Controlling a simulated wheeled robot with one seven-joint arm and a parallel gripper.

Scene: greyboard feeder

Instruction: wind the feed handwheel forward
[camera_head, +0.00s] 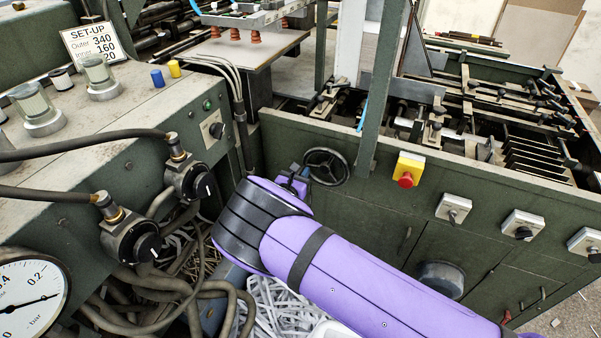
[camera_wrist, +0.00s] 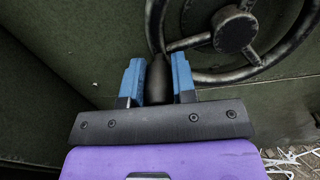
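The handwheel (camera_head: 326,167) is a black spoked wheel on the green machine front, left of the grey-green post. In the wrist view its hub (camera_wrist: 236,32) and rim show at the upper right. A dark, rounded crank handle (camera_wrist: 158,82) stands out at the rim's left side. My gripper (camera_wrist: 157,75) has its two blue fingers on either side of this handle, with almost no gap, and appears shut on it. In the head view my gripper (camera_head: 294,180) is at the wheel's lower left, partly hidden by my purple wrist.
A yellow box with a red button (camera_head: 405,180) and several grey switch boxes (camera_head: 453,208) are to the right. Regulators with hoses (camera_head: 188,180) crowd the left. Paper strips (camera_head: 275,300) lie in a bin below. A post (camera_head: 378,100) rises right of the wheel.

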